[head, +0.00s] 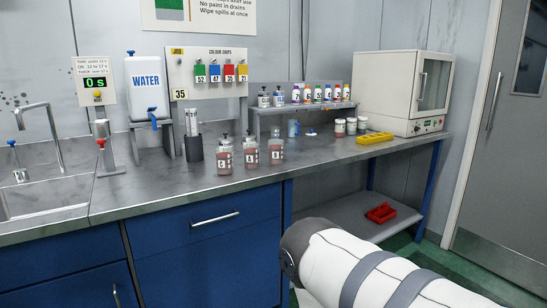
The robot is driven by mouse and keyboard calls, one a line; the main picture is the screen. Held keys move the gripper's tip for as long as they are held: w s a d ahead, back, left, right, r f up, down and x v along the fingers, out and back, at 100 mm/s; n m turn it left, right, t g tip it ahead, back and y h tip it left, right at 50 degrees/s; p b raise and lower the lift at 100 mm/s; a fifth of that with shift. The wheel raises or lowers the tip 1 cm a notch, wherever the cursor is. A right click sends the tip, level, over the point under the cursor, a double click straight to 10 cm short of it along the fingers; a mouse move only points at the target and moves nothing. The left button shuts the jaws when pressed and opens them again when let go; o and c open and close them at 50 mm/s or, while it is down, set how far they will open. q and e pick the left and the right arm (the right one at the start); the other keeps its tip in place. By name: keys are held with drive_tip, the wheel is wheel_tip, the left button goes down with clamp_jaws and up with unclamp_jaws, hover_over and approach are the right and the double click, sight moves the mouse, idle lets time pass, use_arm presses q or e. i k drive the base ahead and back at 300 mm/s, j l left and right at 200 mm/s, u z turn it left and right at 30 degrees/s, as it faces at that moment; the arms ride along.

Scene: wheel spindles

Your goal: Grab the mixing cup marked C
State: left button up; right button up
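Each has a small white label. The left cup (224,158) seems to bear a C, but the letter is small. The middle cup (251,153) and the right cup (276,152) have letters too small to read surely. My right arm comes in from the lower right, in front of the bench and well away from the cups. Neither of my grippers shows.
A raised shelf (262,108) holds small bottles. A sink (40,199) is left, a yellow tray (375,138) and a white oven (403,90) right. The bench front (180,180) is clear.

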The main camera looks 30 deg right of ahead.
sight(224, 154)
drive_tip(key=i+l, duration=0.15)
drive_tip(key=l, duration=0.25)
drive_tip(key=i+l, duration=0.15)
drive_tip(key=l, duration=0.25)
drive_tip(key=i+l, duration=0.15)
drive_tip(key=l, duration=0.25)
drive_tip(key=i+l, duration=0.15)
drive_tip(key=l, duration=0.25)
drive_tip(key=i+l, duration=0.2)
drive_tip(key=l, duration=0.2)
